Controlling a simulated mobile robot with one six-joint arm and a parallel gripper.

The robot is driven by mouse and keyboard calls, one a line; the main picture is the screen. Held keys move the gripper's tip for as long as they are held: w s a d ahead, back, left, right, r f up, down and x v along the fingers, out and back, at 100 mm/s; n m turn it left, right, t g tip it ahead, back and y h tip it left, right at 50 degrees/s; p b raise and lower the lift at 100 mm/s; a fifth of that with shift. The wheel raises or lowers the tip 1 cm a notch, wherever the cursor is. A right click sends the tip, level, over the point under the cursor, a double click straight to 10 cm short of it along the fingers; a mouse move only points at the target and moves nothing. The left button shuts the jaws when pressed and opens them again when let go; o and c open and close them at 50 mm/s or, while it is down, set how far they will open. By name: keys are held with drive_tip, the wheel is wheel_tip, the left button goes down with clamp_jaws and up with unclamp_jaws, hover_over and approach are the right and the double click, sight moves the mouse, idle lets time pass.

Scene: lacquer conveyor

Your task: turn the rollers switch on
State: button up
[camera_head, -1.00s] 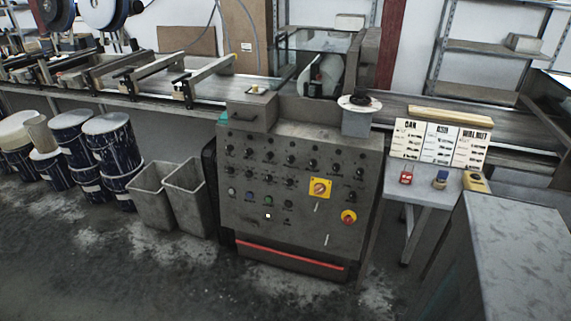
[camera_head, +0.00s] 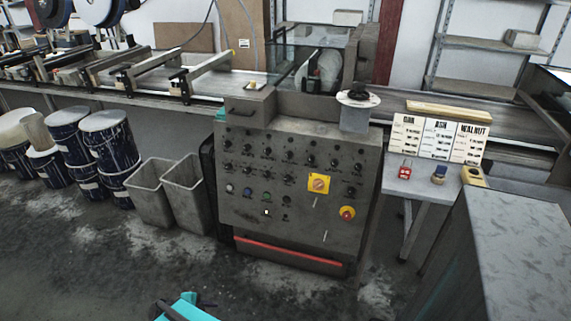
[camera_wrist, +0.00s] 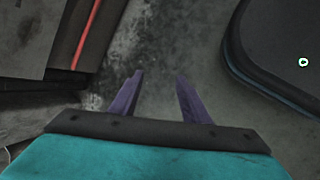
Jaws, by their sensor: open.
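The grey control cabinet (camera_head: 300,215) stands in the middle of the head view, its sloped panel covered with rows of small black knobs (camera_head: 289,155). A yellow plate with a rotary switch (camera_head: 319,184) and a red knob on yellow (camera_head: 347,213) sit at its right. Several coloured buttons (camera_head: 249,194) are at lower left. The labels are too small to read, so I cannot tell which is the rollers switch. My gripper (camera_wrist: 159,80) is open and empty in the wrist view, pointing at the floor, apart from the cabinet, whose red strip (camera_wrist: 87,35) shows at upper left.
Two grey bins (camera_head: 185,190) stand left of the cabinet, with blue-and-white drums (camera_head: 108,145) beyond. A small table (camera_head: 410,188) with padlock-like items and wood-name cards (camera_head: 438,137) is at right. A grey box surface (camera_head: 510,240) fills the lower right. Floor in front is open.

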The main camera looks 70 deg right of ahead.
drive_tip(key=d+r+n+h, duration=0.1)
drive_tip(key=d+r+h, duration=0.1)
drive_tip(key=d+r, duration=0.45)
drive_tip(key=d+r+n+t+h, duration=0.1)
drive_tip(key=d+r+n+h, duration=0.15)
drive_tip(key=d, duration=0.65)
drive_tip(key=d+r+n+h, duration=0.1)
drive_tip(key=d+r+h, duration=0.1)
drive_tip(key=d+r, duration=0.4)
drive_tip(key=s+d+r+n+h, duration=0.2)
drive_tip(key=s+d+r+n, duration=0.2)
drive_tip(key=d+r, duration=0.5)
drive_tip(key=s+d+r+n+t+h+b, duration=0.1)
drive_tip(key=s+d+r+n+h, duration=0.2)
drive_tip(key=d+r, duration=0.7)
drive_tip(key=shift+s+n+h, duration=0.35)
drive_tip(key=shift+s+n, duration=0.05)
drive_tip(key=shift+n, duration=0.05)
drive_tip(key=shift+d+f+b, duration=0.15)
drive_tip(key=shift+d+b, duration=0.05)
drive_tip(key=shift+b, duration=0.15)
drive_tip(key=b, duration=0.2)
approach(287, 157)
drive_tip(key=shift+d, duration=0.65)
drive_tip(key=shift+s+d+f, duration=0.1)
drive_tip(key=shift+d, duration=1.75)
drive_tip(key=shift+s+d, duration=0.1)
drive_tip(key=shift+d, duration=1.8)
